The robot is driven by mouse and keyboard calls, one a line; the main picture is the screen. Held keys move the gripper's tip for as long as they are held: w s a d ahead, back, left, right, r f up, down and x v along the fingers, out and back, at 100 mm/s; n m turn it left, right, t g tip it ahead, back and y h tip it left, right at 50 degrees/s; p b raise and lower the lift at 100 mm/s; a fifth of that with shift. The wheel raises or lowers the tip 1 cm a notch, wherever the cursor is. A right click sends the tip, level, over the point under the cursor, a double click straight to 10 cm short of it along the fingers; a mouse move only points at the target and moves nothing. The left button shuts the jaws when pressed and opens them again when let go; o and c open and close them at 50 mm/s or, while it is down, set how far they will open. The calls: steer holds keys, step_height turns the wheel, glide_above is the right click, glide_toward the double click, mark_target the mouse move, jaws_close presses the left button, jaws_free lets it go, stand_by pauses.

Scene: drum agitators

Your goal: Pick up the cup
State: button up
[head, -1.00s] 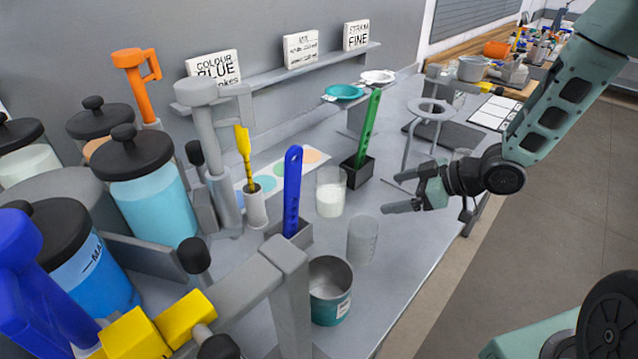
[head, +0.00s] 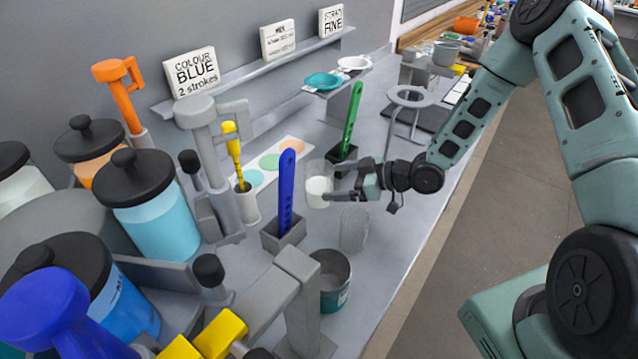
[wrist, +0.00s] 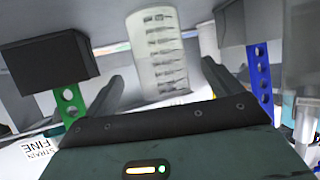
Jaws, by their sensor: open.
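A clear cup (head: 319,190) with white contents stands upright on the bench between the green-handled tool and the blue-handled tool. In the wrist view the cup (wrist: 158,55) shows rows of dark markings and stands between my two fingers, which point toward it. My gripper (head: 338,182) is open, with its fingertips at the cup's right side in the head view. Whether either finger touches the cup cannot be told. A second translucent cup (head: 354,230), seemingly empty, stands nearer the front.
A metal tin (head: 331,280) stands in front. A ring stand (head: 410,97) is behind my gripper. Large jars (head: 150,205) fill the left. The bench's right strip is clear.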

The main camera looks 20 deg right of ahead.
mark_target(321, 185)
steer(key=shift+f+p+x, duration=0.2)
steer(key=shift+p+x, duration=0.55)
steer(key=shift+x, duration=0.65)
steer(key=shift+f+p+x, duration=0.15)
steer(key=shift+p+x, duration=0.55)
steer(key=shift+x, duration=0.65)
steer(key=shift+d, duration=0.1)
steer(key=c, duration=1.2)
